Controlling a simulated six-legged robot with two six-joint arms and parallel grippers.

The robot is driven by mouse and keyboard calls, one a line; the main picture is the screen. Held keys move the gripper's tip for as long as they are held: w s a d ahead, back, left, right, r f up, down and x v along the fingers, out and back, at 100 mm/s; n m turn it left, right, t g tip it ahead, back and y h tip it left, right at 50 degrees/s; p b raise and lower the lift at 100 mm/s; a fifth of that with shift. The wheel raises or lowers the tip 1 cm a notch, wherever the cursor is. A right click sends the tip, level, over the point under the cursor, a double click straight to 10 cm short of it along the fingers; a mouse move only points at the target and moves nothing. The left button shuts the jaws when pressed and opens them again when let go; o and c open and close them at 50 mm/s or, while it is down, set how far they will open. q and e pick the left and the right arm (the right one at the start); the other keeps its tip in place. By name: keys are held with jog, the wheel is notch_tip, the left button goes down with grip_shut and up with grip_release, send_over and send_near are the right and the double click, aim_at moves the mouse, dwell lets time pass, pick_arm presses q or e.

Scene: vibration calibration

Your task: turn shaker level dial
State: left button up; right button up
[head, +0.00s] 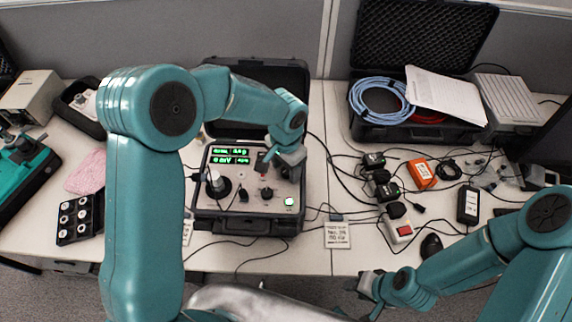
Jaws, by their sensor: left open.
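The calibrator unit (246,213) sits in an open black case on the table, with two lit green displays (231,155) on its panel. A large black dial (218,185) with a pale top is at the panel's left, and smaller black knobs (266,193) are nearer the middle. I cannot read which one is the shaker level dial. My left gripper (270,162) is open over the upper right of the panel, right of the displays, and hides part of it. The large dial is apart from it. My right gripper (362,284) is low, at the table's front edge, its jaws unclear.
An open black case (460,133) with blue cable (380,98) and paper (446,95) stands at the back right. Adapters, an orange box (422,174) and cables clutter the right. A printed card (337,235) lies front centre.

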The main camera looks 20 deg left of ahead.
pick_arm(q)
jog(key=shift+d, duration=0.1)
jog(key=shift+r, duration=0.1)
jog(key=shift+c, duration=1)
jog(key=c, duration=0.9)
jog(key=shift+o, duration=0.2)
